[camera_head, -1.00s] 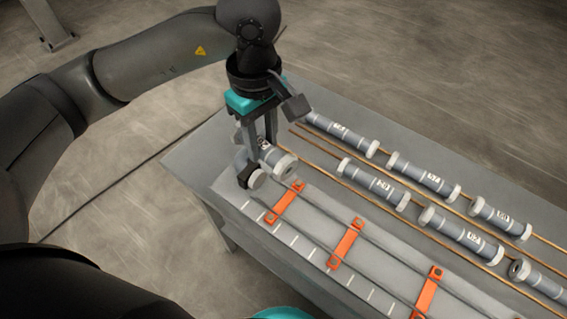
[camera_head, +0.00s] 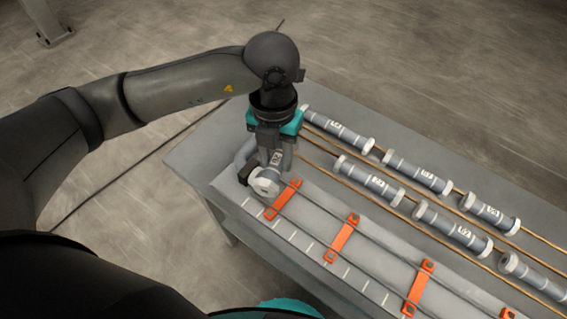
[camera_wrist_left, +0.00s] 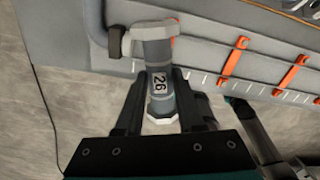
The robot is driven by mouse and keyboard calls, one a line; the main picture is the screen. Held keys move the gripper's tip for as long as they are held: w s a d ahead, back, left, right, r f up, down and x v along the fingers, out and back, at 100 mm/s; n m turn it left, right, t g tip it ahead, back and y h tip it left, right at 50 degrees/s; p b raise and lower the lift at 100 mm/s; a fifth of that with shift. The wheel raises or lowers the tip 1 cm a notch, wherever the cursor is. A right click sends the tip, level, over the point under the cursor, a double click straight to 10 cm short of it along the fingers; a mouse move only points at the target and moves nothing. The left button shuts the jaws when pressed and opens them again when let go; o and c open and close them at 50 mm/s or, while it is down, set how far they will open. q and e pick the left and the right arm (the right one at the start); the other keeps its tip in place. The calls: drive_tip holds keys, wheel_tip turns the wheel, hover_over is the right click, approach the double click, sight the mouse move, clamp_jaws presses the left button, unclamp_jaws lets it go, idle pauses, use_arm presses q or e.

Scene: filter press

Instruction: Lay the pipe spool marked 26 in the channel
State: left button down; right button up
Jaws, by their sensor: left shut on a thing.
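My left gripper (camera_head: 270,172) is shut on the grey pipe spool (camera_head: 265,184) with white end flanges, over the left end of the channel. In the left wrist view the spool (camera_wrist_left: 160,58) sits between the fingers, and its label 26 is plain to read. The grey channel (camera_head: 312,217) is a long trough crossed by orange straps (camera_head: 343,238). The spool is at its left end, to the left of the nearest strap. I cannot tell whether the spool touches the channel floor. My right gripper's fingers do not show.
A dark end block (camera_head: 245,172) stands at the channel's left end, close beside the spool; it also shows in the left wrist view (camera_wrist_left: 115,42). Several other labelled spools (camera_head: 368,181) lie in two rows along copper-coloured rails (camera_head: 325,154) behind the channel.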

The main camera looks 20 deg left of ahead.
use_arm(q)
drive_tip(key=n, duration=0.4)
drive_tip(key=shift+d+f, duration=0.25)
drive_tip(key=shift+f, duration=0.1)
drive_tip(key=n, duration=0.2)
drive_tip(key=n+p, duration=0.1)
drive_tip(key=shift+s+d+f+n, duration=0.1)
drive_tip(key=shift+d+f+n, duration=0.1)
drive_tip(key=shift+f+n, duration=0.15)
drive_tip(key=n, duration=0.4)
drive_tip(key=f+n, duration=0.1)
drive_tip(key=n, duration=0.2)
drive_tip(key=shift+s+d+f, duration=0.1)
drive_tip(key=shift+s+d, duration=0.05)
drive_tip(key=shift+d, duration=0.15)
drive_tip(key=shift+f+b, duration=2.3)
drive_tip(key=shift+f, duration=0.7)
drive_tip(key=shift+f+b, duration=0.9)
drive_tip(key=shift+f, duration=0.45)
drive_tip(key=shift+c, duration=2.2)
unclamp_jaws()
drive_tip(key=shift+r, duration=0.1)
